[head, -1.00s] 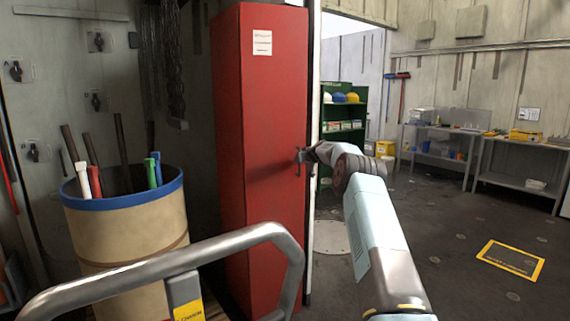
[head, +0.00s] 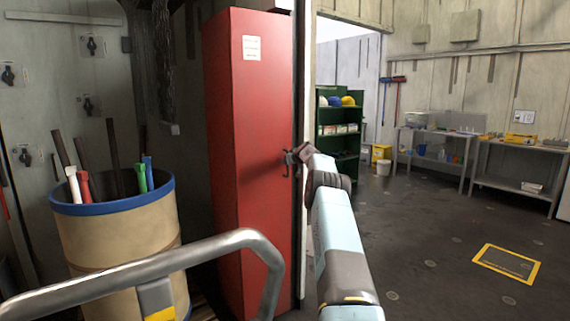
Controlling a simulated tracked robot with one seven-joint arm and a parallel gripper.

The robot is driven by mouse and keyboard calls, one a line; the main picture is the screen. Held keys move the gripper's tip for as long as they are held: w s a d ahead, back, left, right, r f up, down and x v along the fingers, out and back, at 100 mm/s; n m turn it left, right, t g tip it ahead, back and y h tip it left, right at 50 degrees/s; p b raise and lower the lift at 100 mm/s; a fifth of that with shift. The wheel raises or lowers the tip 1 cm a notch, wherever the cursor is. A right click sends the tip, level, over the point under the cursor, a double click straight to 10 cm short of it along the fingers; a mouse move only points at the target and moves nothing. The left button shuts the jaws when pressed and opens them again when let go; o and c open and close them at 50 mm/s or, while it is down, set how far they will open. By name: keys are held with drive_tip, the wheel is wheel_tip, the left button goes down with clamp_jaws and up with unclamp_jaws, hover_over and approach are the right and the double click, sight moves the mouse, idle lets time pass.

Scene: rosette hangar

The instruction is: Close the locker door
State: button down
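A tall red locker (head: 262,200) stands left of centre in the head view, with a white label (head: 251,48) high on its face. The broad labelled face looks toward me. A dark gap and a pale strip run along its right edge. I cannot tell from this angle whether the door is fully shut or a little open. My gripper (head: 287,159) is at the right edge of the red face, about mid-height, at the end of my outstretched arm. It appears to touch or nearly touch the edge. Its fingers are too small to read, and no handle is clearly visible.
A tan drum (head: 122,237) with a blue rim holds several rods to the left. A grey tubular rail (head: 150,266) crosses the lower left. Green shelves (head: 338,128) and grey work tables (head: 522,186) stand behind. The floor at right is clear around a yellow-edged floor panel (head: 507,263).

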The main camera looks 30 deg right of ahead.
drive_tip(key=shift+w+a+f, duration=0.1)
drive_tip(key=shift+a, duration=0.15)
drive_tip(key=c, duration=1.3)
unclamp_jaws()
drive_tip(key=shift+o, duration=0.9)
drive_tip(key=shift+d, duration=0.2)
drive_tip(key=v, duration=1.3)
drive_tip(key=shift+s+r, duration=0.2)
drive_tip(key=shift+s, duration=0.15)
drive_tip(key=shift+a, duration=0.1)
